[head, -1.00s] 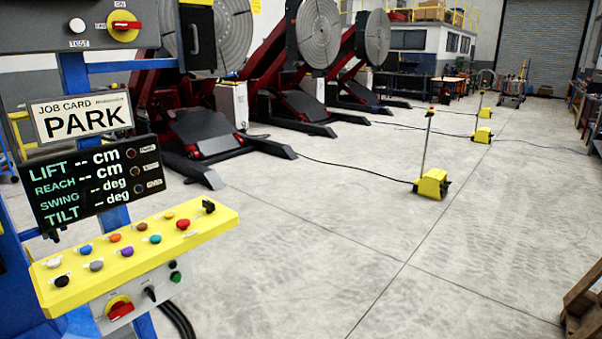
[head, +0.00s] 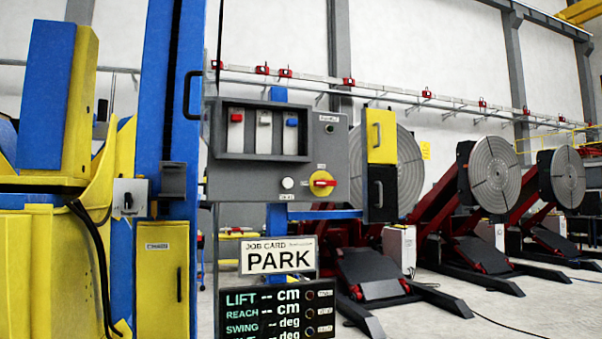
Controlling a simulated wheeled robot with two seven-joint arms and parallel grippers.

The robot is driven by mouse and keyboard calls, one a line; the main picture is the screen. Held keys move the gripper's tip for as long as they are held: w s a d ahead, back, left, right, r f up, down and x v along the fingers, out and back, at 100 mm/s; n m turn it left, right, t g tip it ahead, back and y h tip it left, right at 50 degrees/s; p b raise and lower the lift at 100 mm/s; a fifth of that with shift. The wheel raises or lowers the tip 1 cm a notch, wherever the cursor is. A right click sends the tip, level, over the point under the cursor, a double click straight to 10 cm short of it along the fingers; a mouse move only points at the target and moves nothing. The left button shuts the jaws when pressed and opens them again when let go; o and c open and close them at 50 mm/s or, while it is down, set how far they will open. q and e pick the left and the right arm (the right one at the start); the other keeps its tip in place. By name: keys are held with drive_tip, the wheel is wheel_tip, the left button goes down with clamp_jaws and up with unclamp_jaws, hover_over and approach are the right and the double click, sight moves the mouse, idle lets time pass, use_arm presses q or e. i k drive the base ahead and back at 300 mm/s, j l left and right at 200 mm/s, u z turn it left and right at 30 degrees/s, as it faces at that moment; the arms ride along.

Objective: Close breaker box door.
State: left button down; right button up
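A grey breaker box (head: 334,150) is near the middle of the head view. A yellow panel with a handle (head: 381,152) stands at the box's right side, above a dark panel with a handle (head: 392,205). A black handle (head: 189,95) shows left of the box. I cannot tell which of these panels is the breaker box door. Neither of my grippers is in view.
A red-yellow rotary switch (head: 322,183) sits on the box's lower front. A PARK card (head: 278,258) and a dark readout (head: 272,313) hang below. Blue and yellow structure with a yellow cabinet (head: 162,280) fills the left. Tilting positioners (head: 489,175) stand at right, beyond some open floor.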

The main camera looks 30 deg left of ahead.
sight(209, 98)
drive_tip(key=i+j+u, duration=0.1)
drive_tip(key=j+u, duration=0.3)
drive_tip(key=i+j+u, duration=0.15)
drive_tip(key=j+u, duration=0.2)
drive_tip(key=i+j+u, duration=0.15)
drive_tip(key=u, duration=0.25)
